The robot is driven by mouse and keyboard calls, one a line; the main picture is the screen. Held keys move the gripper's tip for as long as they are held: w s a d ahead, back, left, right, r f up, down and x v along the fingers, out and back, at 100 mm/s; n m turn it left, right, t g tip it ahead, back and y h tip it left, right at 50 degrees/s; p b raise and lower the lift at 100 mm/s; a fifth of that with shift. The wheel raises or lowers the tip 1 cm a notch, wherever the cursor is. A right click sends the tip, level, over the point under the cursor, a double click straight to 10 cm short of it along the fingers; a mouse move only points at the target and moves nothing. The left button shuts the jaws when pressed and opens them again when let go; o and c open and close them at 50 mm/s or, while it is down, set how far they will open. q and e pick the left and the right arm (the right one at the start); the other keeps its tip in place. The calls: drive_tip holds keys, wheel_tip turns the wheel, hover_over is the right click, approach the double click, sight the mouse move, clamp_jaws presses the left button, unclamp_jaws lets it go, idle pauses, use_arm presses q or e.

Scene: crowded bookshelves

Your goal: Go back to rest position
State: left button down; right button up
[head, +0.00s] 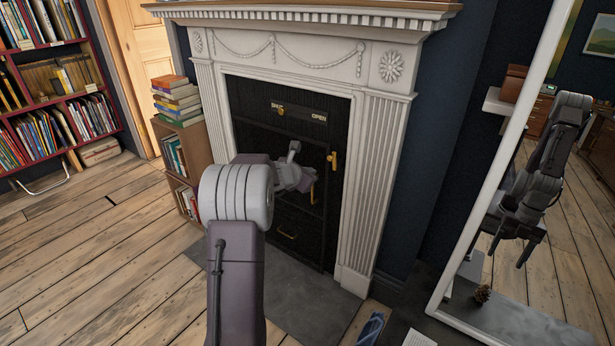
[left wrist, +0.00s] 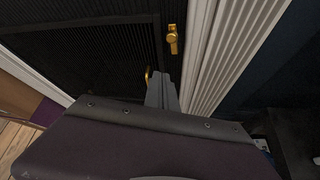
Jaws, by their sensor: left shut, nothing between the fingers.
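My left arm (head: 236,250) reaches up from the bottom of the head view toward the fireplace. My left gripper (head: 308,184) is in front of the black fireplace door, partly hidden behind my own arm. In the left wrist view its fingers (left wrist: 162,90) are together with nothing between them, near a brass handle (left wrist: 148,76). I cannot tell whether they touch it. A brass latch (head: 333,160) sits at the right of the door and also shows in the left wrist view (left wrist: 172,40). My right gripper is not in view.
A white fireplace surround (head: 376,170) frames the black door. A small bookcase (head: 180,160) with stacked books stands at its left, and a red bookshelf (head: 60,110) is farther left. A white-framed mirror (head: 505,180) leans at the right. The wooden floor (head: 110,240) at left is clear.

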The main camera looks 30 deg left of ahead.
use_arm(q)
drive_tip(key=shift+s+d+r, duration=0.1)
drive_tip(key=shift+s+r, duration=0.15)
drive_tip(key=shift+s, duration=0.4)
